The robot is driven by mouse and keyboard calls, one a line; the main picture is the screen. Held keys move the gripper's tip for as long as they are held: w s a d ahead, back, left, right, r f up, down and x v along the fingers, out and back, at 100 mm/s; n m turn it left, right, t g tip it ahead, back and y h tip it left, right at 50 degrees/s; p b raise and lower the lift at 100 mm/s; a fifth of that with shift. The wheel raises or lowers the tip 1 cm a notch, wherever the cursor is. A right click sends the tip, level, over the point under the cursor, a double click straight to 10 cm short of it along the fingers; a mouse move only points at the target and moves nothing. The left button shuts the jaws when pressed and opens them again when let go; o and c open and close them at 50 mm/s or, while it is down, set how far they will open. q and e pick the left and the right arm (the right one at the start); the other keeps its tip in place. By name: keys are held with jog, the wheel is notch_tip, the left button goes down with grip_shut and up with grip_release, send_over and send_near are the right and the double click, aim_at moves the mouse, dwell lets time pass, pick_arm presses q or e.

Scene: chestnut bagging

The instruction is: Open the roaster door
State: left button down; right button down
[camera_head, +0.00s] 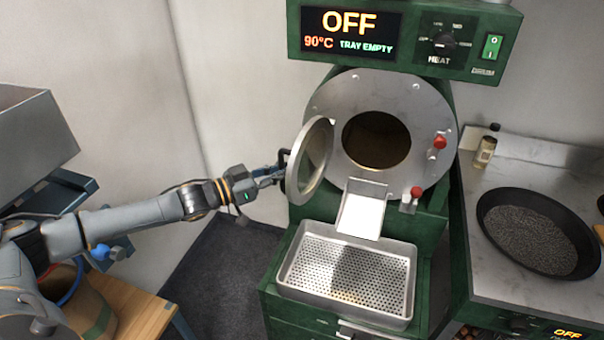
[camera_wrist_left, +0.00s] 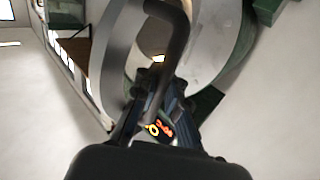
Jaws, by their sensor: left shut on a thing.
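The green roaster (camera_head: 445,210) stands in the middle of the head view. Its round steel door (camera_head: 312,160) is swung out to the left, and the dark drum opening (camera_head: 376,139) shows beside it. My left gripper (camera_head: 283,170) is at the outer side of the door, at its dark handle. In the left wrist view the dark bar handle (camera_wrist_left: 176,40) runs down between the fingers of my left gripper (camera_wrist_left: 160,95), which is shut on it. The door (camera_wrist_left: 122,50) also shows there behind the handle. My right gripper is not in view.
A perforated tray (camera_head: 287,262) sits below a chute (camera_head: 362,208). The display panel (camera_head: 352,35) reads OFF, 90°C, TRAY EMPTY. Red-knobbed levers (camera_head: 438,143) are right of the opening. A black pan (camera_head: 540,232) and small bottle (camera_head: 485,152) stand on the right counter (camera_head: 475,275).

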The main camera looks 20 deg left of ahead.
pick_arm(q)
jog(key=shift+a+f+g, duration=0.3)
jog(key=shift+a, duration=0.05)
jog(key=shift+m, duration=0.3)
jog(key=c, duration=1.8)
grip_release()
jog(key=shift+o, duration=0.6)
jog(key=shift+s+a+r, duration=0.15)
jog(key=shift+s+r, duration=0.1)
jog(key=shift+r, duration=0.05)
